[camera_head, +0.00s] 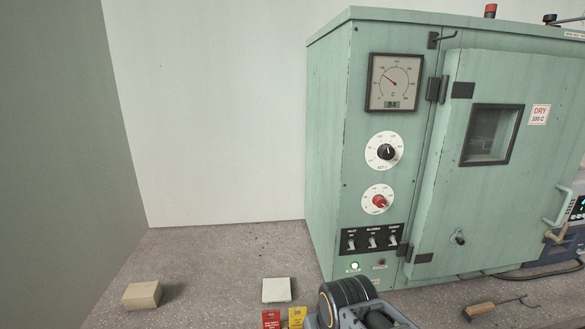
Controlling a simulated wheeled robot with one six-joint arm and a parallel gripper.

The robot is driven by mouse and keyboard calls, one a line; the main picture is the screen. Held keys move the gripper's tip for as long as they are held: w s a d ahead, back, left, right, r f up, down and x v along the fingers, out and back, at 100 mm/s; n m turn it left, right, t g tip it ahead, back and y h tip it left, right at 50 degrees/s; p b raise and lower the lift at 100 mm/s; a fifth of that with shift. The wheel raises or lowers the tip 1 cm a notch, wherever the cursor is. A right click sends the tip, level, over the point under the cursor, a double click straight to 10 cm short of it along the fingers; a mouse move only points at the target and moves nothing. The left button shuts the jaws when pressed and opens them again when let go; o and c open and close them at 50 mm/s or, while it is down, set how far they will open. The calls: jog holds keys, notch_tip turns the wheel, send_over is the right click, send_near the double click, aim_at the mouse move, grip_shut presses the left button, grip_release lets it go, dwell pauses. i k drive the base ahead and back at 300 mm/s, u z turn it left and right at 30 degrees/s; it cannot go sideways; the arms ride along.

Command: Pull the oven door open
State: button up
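The oven is a large pale green cabinet (335,150) at the right of the head view. Its door (505,190) has a small dark-framed window (491,134) and hinges (437,90) along its left edge. A pale green bar handle (562,208) is on the door's right side, with a brass-coloured piece (556,235) below it. I cannot tell from this angle whether the door is fully shut. A dark, ribbed part of my arm shows at the bottom centre, left of the door and far from the handle. My gripper's fingers are not visible.
A tan block (142,296), a white block (277,290), and red (271,319) and yellow (297,317) labelled items are on the bench. A wooden-handled tool (480,309) lies below the door. A blue device (560,250) stands beyond the handle. The bench's left middle is clear.

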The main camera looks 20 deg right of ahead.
aim_at(503, 202)
jog(key=z, duration=1.45)
jog(key=k, duration=0.25)
jog(key=z, duration=1.05)
jog(key=i, duration=0.8)
jog(key=u, duration=0.35)
